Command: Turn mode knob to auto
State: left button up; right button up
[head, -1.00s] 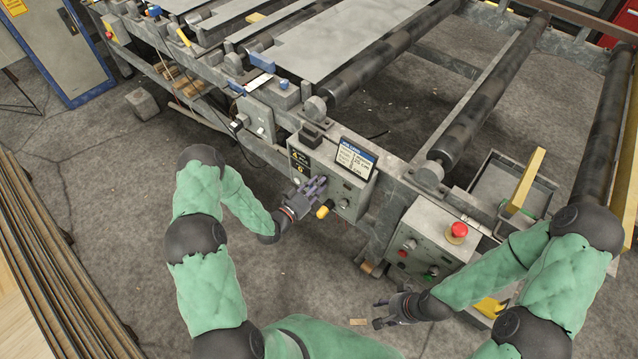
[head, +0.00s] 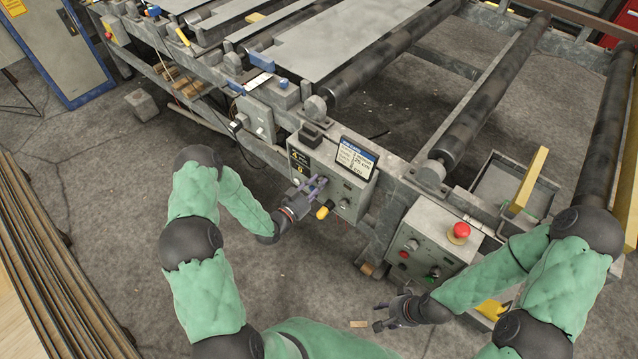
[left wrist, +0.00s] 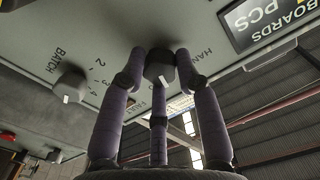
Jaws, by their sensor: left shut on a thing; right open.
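The mode knob (left wrist: 160,66) is a dark faceted knob on a grey control panel (left wrist: 30,50), with the word HAND printed beside it. A pale mark shows on its edge; which label it points to I cannot tell. My left gripper (left wrist: 158,80) is shut on this knob, its purple-grey fingers around it. In the head view my left gripper (head: 318,186) is at the front of the panel box (head: 348,188), covering the knob. My right gripper (head: 380,314) is open and empty, low over the floor in front of the second control box (head: 425,245).
A second knob (left wrist: 68,85), by the word BATCH and several numbers, sits close to the left. A yellow part (head: 323,212) juts out just below my left gripper. A red button (head: 459,232) tops the right box. A display (head: 357,157) stands on the panel box.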

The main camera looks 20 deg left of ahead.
pick_arm(q)
jog(key=shift+f+m+b, duration=0.1)
jog(key=shift+m+b, duration=0.65)
jog(key=shift+m, duration=0.85)
jog(key=o, duration=0.8)
jog(key=shift+s, duration=0.1)
jog(key=v, duration=0.6)
jog(key=shift+d, duration=0.1)
